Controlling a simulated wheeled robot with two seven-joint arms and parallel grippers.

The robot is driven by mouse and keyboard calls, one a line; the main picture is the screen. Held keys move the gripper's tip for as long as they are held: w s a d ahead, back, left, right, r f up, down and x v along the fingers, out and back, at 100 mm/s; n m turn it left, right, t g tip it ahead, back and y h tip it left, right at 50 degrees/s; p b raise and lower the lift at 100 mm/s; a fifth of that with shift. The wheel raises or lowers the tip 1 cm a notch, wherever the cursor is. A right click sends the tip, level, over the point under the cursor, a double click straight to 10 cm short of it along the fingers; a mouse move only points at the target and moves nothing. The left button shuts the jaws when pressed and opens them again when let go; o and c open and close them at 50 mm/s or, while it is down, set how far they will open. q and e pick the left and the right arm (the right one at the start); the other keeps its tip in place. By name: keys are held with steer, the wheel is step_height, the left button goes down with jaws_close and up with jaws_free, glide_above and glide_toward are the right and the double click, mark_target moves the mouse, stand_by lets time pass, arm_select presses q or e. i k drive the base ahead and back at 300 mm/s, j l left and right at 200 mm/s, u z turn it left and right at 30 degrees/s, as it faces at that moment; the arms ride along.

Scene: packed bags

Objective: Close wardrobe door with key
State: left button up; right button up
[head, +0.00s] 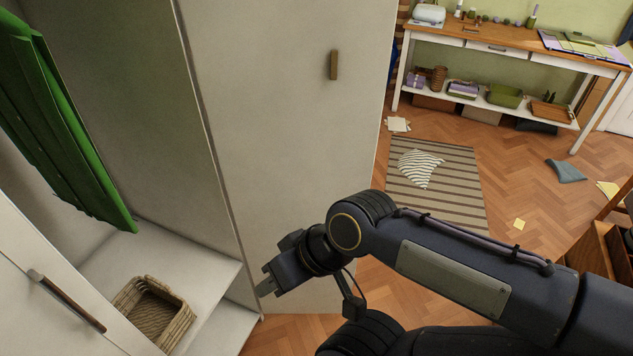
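The wardrobe (190,238) stands at the left with its inside exposed. A tall pale door panel (280,130) stands swung out in the middle, with a small brown handle (334,65) high on it. A second pale door (30,270) with a long dark handle (66,302) shows at the lower left. I cannot make out a key. My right gripper (270,281) is in front of the lower part of the middle panel, near the wardrobe's shelf edge. Whether it touches the panel, and whether its fingers are open, is unclear. My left gripper is not in view.
Green clothing (60,120) hangs inside the wardrobe, above a wicker basket (155,312). Beyond the panel lie a striped rug (465,190), a striped pillow (418,166) and scattered cloths on the wood floor. A desk (500,45) stands at the back.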

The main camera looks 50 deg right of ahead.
mark_target(291, 141)
steer(key=l+u, duration=0.2)
steer(key=l, duration=0.2)
steer(key=k+l+u, duration=0.2)
steer(key=l, duration=0.25)
steer(key=l+u, duration=0.2)
steer(key=l, duration=0.2)
steer(key=k+l+u, duration=0.2)
steer(key=l, duration=0.15)
steer(key=k+l+u, duration=0.2)
steer(key=l, duration=0.15)
steer(key=k+l+u, duration=0.2)
steer(key=l, duration=0.2)
steer(key=l+u, duration=0.15)
steer(key=l, duration=0.25)
steer(key=k+l+u, duration=0.2)
steer(key=l, duration=0.2)
steer(key=k+l+u, duration=0.15)
steer(key=l, duration=0.2)
steer(key=k+l+u, duration=0.2)
steer(key=l, duration=0.15)
steer(key=i+l+u, duration=0.2)
steer(key=l, duration=0.95)
steer(key=k+z, duration=0.2)
steer(key=z, duration=0.15)
steer(key=k+l+z, duration=0.15)
steer(key=z, duration=0.25)
steer(key=k, duration=0.05)
